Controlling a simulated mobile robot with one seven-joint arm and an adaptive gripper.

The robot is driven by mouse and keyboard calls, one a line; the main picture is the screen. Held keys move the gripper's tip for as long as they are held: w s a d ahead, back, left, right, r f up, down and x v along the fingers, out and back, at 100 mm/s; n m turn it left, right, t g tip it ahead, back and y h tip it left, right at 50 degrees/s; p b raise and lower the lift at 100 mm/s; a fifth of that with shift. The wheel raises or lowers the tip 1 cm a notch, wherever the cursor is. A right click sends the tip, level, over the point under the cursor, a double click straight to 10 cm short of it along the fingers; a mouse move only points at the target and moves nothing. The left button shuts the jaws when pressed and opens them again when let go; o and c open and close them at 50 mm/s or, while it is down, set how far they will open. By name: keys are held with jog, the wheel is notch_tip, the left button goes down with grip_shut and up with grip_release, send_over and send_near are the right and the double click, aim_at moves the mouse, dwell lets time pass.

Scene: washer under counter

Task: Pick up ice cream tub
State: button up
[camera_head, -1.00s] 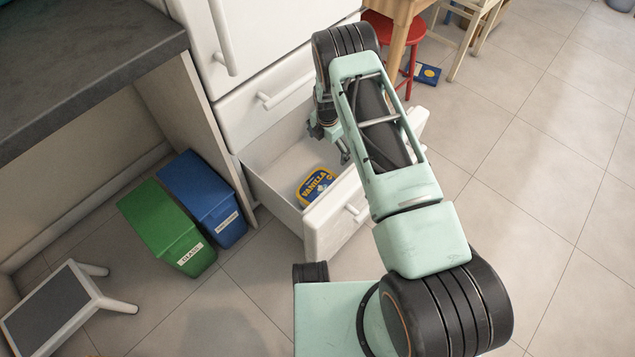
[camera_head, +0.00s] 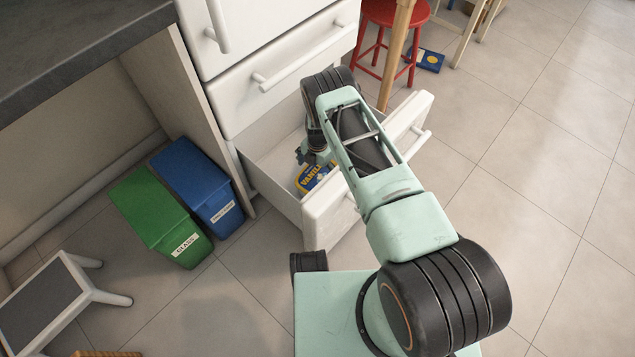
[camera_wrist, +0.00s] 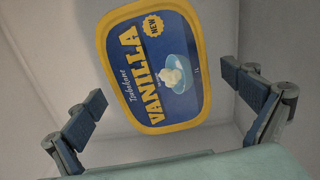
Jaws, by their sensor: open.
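The ice cream tub (camera_head: 311,178) lies inside the open bottom drawer (camera_head: 262,178), its yellow and blue VANILLA lid facing up. My arm partly hides it in the head view. In the wrist view the tub (camera_wrist: 152,68) shows its lid a little beyond the fingertips, tilted in the picture. My gripper (camera_wrist: 168,100) is open, one finger on each side of the view, with the tub's lid between and ahead of them. The fingers do not appear to touch it. In the head view the gripper is down in the drawer, mostly hidden by my arm.
The drawer front (camera_head: 330,212) and side walls stand close around my arm. A green bin (camera_head: 160,215) and a blue bin (camera_head: 197,185) stand left of the drawer. A step stool (camera_head: 50,300) is at lower left. A red stool (camera_head: 392,14) stands behind; floor at right is clear.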

jog(key=shift+f, duration=0.9)
jog(key=shift+c, duration=0.3)
jog(key=shift+w+r, duration=0.1)
jog(key=c, duration=1.6)
